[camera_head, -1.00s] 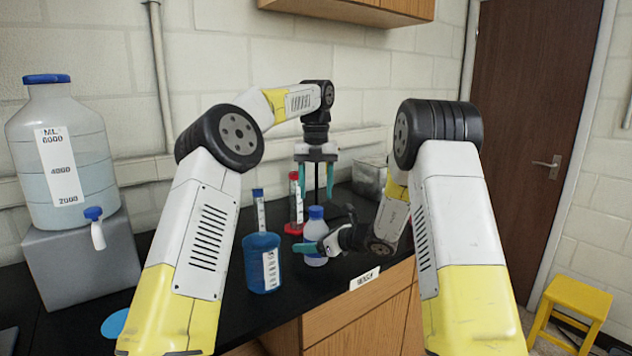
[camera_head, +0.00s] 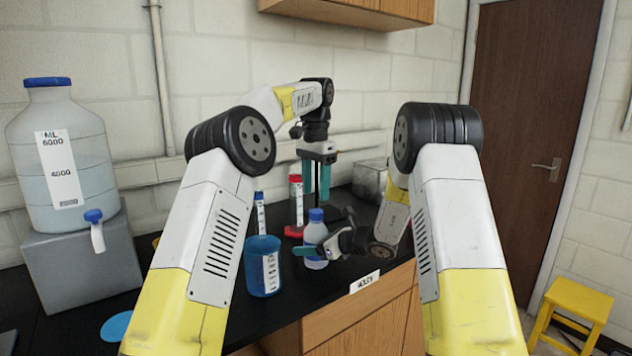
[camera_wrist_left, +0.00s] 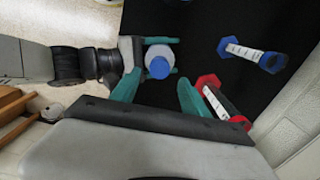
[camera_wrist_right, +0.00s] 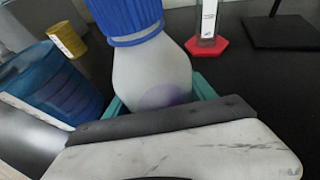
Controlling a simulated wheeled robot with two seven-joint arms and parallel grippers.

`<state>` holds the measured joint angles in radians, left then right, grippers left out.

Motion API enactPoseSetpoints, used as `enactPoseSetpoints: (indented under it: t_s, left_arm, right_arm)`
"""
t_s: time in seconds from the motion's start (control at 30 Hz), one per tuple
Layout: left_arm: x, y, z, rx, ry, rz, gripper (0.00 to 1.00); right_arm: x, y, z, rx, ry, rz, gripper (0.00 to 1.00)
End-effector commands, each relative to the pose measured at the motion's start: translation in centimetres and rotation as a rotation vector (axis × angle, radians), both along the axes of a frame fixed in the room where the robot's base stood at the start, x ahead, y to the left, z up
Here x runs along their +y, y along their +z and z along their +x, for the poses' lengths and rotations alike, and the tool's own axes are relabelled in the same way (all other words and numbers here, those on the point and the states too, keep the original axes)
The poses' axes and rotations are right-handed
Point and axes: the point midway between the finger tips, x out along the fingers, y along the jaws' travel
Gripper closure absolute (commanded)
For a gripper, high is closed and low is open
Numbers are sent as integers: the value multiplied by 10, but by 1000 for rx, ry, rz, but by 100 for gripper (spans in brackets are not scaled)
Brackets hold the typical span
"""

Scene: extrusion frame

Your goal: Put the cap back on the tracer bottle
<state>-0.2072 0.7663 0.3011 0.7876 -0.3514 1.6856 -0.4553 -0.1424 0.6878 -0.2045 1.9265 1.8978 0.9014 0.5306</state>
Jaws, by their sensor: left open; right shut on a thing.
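The tracer bottle (camera_head: 313,234), pale and translucent, stands upright near the front edge of the black bench. A blue cap (camera_head: 316,214) sits on its top; it also shows from above in the left wrist view (camera_wrist_left: 159,67). Whether it is tightened cannot be told. My right gripper (camera_head: 318,250) is shut on the bottle's body, which fills the right wrist view (camera_wrist_right: 150,70). My left gripper (camera_head: 316,182) is open and empty, higher than the bottle and behind it in the head view.
A blue-liquid beaker (camera_head: 263,275) stands left of the bottle. A red-based cylinder (camera_head: 297,205) and a blue-ended cylinder (camera_wrist_left: 252,54) stand behind. A black stand (camera_wrist_right: 280,32) is also near. A large jug (camera_head: 62,165) sits on a grey block at left.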

Motion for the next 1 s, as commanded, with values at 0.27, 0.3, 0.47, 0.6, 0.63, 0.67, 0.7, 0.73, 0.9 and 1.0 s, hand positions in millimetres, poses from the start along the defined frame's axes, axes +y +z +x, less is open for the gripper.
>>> enactPoseSetpoints:
  t_s: [0.27, 0.3, 0.47, 0.6, 0.63, 0.67, 0.7, 0.73, 0.9, 1.0]
  left_arm:
    - [0, 6, 0, -5, 631, 6, 47]
    - [0, 6, 0, -6, 724, 7, 47]
    - [0, 10, 0, -8, 1092, 8, 47]
    - [-1, 13, -1, -9, 1399, 8, 47]
    - [-1, 14, -1, -9, 1459, 9, 47]
    - [-1, 14, -1, -9, 1516, 8, 47]
    - [-1, 15, -1, -9, 1585, 8, 47]
    - [-1, 15, -1, -10, 1634, 8, 47]
    - [-1, 17, -1, -10, 1823, 7, 47]
    - [-1, 18, -1, -9, 1872, 7, 47]
  right_arm:
    - [0, 0, 0, 0, -1, 0, 100]
    - [0, 0, 0, 0, -1, 0, 100]
    - [0, 0, 0, 0, -1, 0, 100]
    - [0, 0, 0, 0, -1, 0, 100]
    - [0, 0, 0, 0, -1, 0, 100]
    - [0, 0, 0, 0, -1, 0, 100]
    - [0, 0, 0, 0, -1, 0, 100]
    - [0, 0, 0, 0, -1, 0, 100]
    - [0, 0, 0, 0, -1, 0, 100]
    - [0, 0, 0, 0, -1, 0, 100]
